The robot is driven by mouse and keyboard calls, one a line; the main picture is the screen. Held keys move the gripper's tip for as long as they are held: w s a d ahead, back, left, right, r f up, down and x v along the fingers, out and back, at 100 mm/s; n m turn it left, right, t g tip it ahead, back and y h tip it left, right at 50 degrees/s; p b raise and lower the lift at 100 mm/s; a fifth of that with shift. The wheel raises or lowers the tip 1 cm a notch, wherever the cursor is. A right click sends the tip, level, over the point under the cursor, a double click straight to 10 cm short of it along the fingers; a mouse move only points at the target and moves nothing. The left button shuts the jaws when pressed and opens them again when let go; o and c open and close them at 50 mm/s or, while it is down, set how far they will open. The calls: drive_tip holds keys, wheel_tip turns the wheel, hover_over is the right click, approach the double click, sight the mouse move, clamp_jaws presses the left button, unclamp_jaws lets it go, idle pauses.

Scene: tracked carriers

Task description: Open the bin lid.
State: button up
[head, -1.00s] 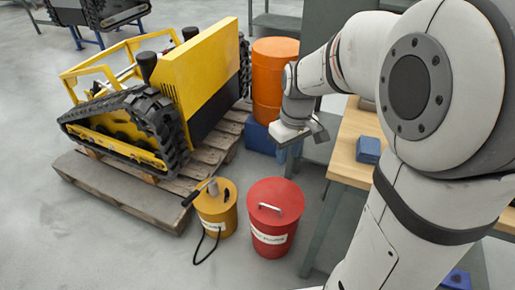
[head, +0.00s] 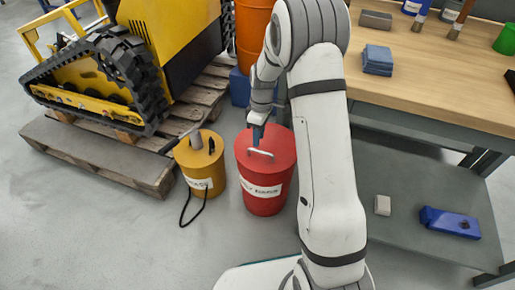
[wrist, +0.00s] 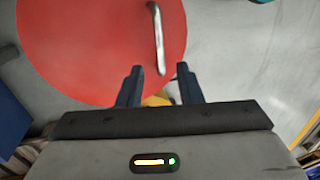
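The red bin (head: 266,182) stands on the floor with a white label on its side. Its round red lid (head: 281,147) is on and has a pale metal handle (head: 260,154) on top. In the wrist view the lid (wrist: 85,40) fills the upper left, and the handle (wrist: 157,38) runs upward from between and ahead of the fingertips. My gripper (wrist: 160,72) is open, its two dark fingers apart with nothing between them. In the head view my gripper (head: 257,138) hangs over the lid near the handle; I cannot tell whether it touches.
A yellow can (head: 201,170) with a black hose stands left of the bin. A yellow tracked machine (head: 165,45) sits on a wooden pallet (head: 95,160) behind. A workbench (head: 440,75) with a lower shelf (head: 420,180) is on the right. An orange drum (head: 251,35) stands behind.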

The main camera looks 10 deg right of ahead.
drive_tip(key=b, duration=0.1)
hover_over(258, 156)
wheel_tip(258, 156, down, 4)
drive_tip(key=shift+w+f, duration=0.1)
drive_tip(key=shift+a, duration=0.1)
drive_tip(key=shift+c, duration=0.5)
clamp_jaws()
